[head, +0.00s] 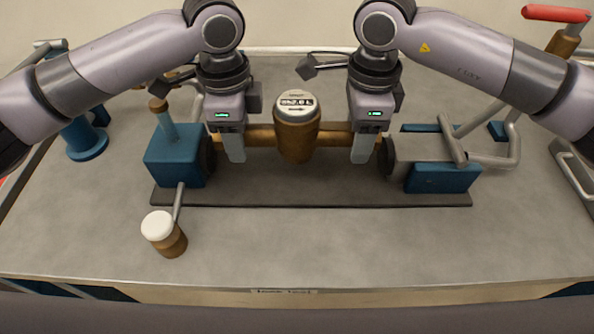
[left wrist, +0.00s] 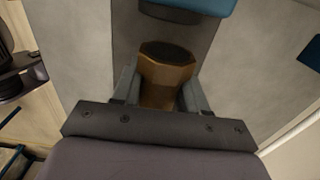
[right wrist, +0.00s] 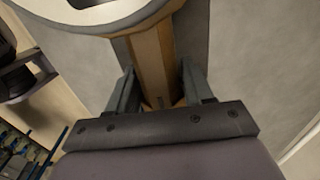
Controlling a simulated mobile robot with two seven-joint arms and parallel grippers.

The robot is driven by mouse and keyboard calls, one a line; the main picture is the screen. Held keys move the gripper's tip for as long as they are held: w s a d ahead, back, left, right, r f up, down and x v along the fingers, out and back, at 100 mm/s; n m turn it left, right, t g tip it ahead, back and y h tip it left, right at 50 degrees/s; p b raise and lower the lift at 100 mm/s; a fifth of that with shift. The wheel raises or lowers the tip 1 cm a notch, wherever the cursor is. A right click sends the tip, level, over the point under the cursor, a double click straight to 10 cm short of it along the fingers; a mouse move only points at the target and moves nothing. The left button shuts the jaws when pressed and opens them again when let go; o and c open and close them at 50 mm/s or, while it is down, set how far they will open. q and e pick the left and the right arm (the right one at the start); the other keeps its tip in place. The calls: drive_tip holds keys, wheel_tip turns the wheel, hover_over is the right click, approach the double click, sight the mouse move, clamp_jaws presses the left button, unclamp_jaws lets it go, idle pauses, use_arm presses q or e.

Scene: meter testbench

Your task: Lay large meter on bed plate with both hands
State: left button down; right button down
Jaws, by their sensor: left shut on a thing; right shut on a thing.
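The large meter (head: 297,136) is a brass body with a round white-rimmed dial on top and a pipe stub out each side. It is level, between the two clamp heads of the bench, over the dark bed plate (head: 310,190). My left gripper (head: 236,158) is shut on its left stub; the brass hex end (left wrist: 166,72) shows between the fingers in the left wrist view. My right gripper (head: 362,157) is shut on its right stub (right wrist: 152,65). I cannot tell whether the meter touches the plate.
A blue clamp block (head: 174,158) stands left of the meter, and a grey clamp with a blue base (head: 440,178) and lever stands right. A small white-topped brass meter (head: 164,233) is at the front left. The front right bench is clear.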

sight(245, 170)
use_arm(q)
drive_tip(key=shift+f+b, duration=0.15)
drive_tip(key=shift+b, duration=0.15)
use_arm(e)
drive_tip(key=shift+f, duration=0.2)
